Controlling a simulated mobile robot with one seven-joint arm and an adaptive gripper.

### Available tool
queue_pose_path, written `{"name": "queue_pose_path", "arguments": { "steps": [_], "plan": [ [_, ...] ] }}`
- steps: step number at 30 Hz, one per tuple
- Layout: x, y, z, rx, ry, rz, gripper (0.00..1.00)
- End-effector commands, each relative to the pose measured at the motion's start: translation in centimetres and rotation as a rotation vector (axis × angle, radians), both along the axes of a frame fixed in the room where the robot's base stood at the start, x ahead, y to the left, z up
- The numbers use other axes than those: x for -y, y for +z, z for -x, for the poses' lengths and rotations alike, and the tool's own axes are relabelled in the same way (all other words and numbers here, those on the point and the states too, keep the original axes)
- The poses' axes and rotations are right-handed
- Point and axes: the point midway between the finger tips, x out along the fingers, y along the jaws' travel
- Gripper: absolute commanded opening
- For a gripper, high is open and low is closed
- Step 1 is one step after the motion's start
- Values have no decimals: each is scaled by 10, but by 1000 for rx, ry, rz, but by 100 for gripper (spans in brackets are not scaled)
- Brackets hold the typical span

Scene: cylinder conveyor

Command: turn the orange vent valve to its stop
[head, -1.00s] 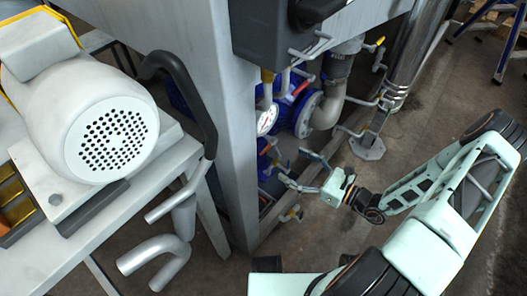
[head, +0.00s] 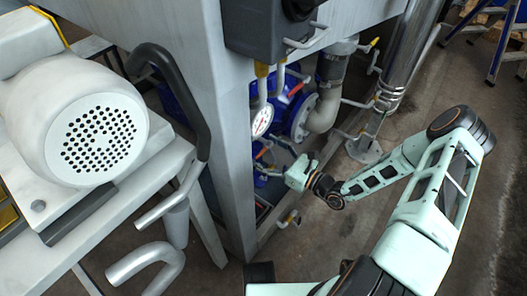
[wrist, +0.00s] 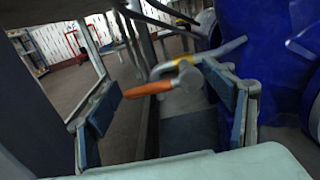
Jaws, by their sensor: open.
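The orange valve handle (wrist: 148,90) shows in the wrist view as a short orange lever on a grey stem. It lies sideways between the two fingers of my gripper (wrist: 165,90), which are spread apart on either side of it. I see no finger touching it. In the head view my gripper (head: 299,172) reaches in beside the blue pump under the machine frame. A small orange handle (head: 263,153) shows just left of and above it there; I cannot tell for sure that it is the same one.
A blue pump body (wrist: 265,70) stands close on the right in the wrist view. In the head view, a grey frame post (head: 232,130) is left of the gripper, with a white dial gauge (head: 262,121) above. A grey pipe elbow (head: 324,112) is above right.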

Motion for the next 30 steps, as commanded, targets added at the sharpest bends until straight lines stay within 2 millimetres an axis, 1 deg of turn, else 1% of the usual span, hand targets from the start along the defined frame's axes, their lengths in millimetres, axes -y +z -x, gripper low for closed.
{"name": "queue_pose_path", "arguments": {
  "steps": [7, 23, 24, 30],
  "plan": [
    [0, 0, 0, 0, 0, 0, 75],
    [0, 0, 0, 0, -1, 0, 16],
    [0, 0, 0, 0, -1, 0, 14],
    [0, 1, 0, -14, -1, -11, 14]
  ]
}}
